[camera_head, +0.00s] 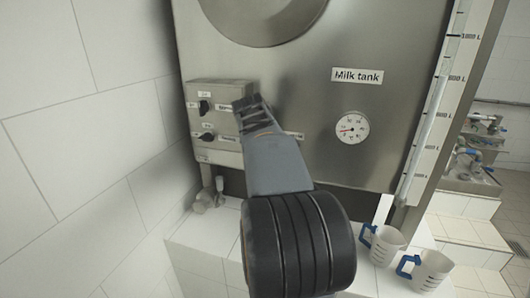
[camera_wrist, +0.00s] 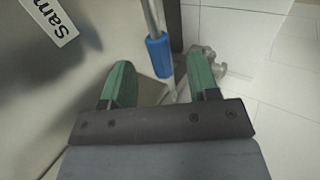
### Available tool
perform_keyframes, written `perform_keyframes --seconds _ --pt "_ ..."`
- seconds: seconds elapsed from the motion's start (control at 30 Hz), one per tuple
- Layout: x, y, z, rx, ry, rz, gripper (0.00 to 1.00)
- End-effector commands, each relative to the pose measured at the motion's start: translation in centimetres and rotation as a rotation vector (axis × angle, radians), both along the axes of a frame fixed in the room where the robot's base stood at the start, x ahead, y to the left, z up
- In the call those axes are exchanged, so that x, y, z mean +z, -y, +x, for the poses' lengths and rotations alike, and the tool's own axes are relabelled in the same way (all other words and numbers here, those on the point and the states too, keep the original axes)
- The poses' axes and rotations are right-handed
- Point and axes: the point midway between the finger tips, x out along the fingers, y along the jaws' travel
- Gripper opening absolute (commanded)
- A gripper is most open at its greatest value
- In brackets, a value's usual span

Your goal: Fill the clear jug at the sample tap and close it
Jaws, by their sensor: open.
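My gripper (camera_head: 254,110) is in front of the milk tank, just right of the control box. In the wrist view its two green fingers (camera_wrist: 160,72) are open and apart. A blue grip on a metal rod (camera_wrist: 158,54) shows between and beyond the fingertips; whether they touch it I cannot tell. A label reading "Sam", cut off by the frame (camera_wrist: 50,20), is on the steel at upper left. In the head view two pale jugs with blue handles, one nearer (camera_head: 433,270) and one farther (camera_head: 386,243), stand at lower right. The tap is hidden behind my arm.
The steel milk tank (camera_head: 300,85) fills the back, with a round gauge (camera_head: 352,128) and a level scale (camera_head: 432,120). A control box with two black knobs (camera_head: 213,122) is at left. Pipe fittings (camera_head: 205,197) sit below it. A tiled wall (camera_head: 75,150) bounds the left.

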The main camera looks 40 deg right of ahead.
Motion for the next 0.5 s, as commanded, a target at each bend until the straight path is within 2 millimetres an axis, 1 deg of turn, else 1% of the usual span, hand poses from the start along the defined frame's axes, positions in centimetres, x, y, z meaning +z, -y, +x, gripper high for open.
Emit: perform_keyframes --seconds 0.1,0.2,0.5 --pt "-0.9 0.6 0.2 -0.001 -0.002 0.001 0.55" --pt "-1.3 0.8 0.4 -0.002 -0.002 0.001 0.55" --pt "-1.7 1.0 0.5 -0.001 0.000 0.000 0.55"
